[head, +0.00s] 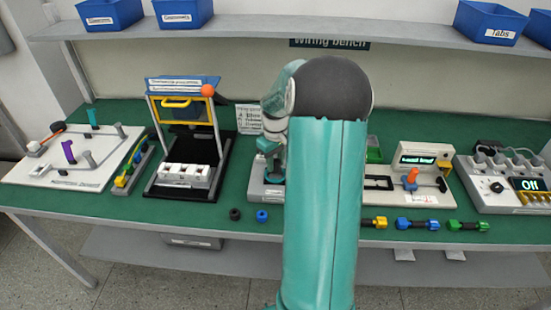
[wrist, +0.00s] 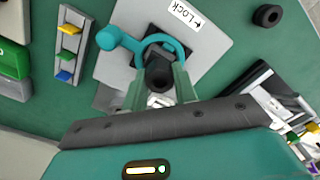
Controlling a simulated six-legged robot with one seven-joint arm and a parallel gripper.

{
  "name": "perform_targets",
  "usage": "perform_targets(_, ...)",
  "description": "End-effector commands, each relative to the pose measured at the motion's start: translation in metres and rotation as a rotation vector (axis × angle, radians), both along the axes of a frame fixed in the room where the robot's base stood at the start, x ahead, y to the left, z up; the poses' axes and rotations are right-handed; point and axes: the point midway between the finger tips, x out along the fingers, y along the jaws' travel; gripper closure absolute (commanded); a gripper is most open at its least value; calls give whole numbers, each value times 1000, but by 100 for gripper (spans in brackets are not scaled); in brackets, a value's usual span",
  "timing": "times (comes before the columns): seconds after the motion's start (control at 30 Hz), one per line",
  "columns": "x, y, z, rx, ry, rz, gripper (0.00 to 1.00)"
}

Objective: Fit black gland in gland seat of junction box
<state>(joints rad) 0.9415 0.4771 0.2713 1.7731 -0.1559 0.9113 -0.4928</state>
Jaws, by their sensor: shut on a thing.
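My gripper (wrist: 160,84) is shut on a short dark cylinder, which looks like the black gland (wrist: 159,78). It sits between the fingertips in the wrist view. Just beyond it is a teal ring (wrist: 178,46) with a round-knobbed lever over a dark square area on a grey plate marked LOCK (wrist: 212,48); this looks like the gland seat of the junction box. The held piece overlaps the near part of the ring; whether they touch I cannot tell.
A similar black ring (head: 235,214) and a blue ring (head: 262,216) lie on the green bench front. A black-framed stand (head: 182,195) is left of the fixture. A white device with an orange knob (head: 411,180) and several coloured connectors (head: 417,224) are to the right.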

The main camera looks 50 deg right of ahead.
Motion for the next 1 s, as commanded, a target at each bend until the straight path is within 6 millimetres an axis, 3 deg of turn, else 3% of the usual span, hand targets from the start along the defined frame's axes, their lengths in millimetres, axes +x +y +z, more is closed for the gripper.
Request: perform_targets(1.0, 1, -1, -6, 0, 0, 0, 94)
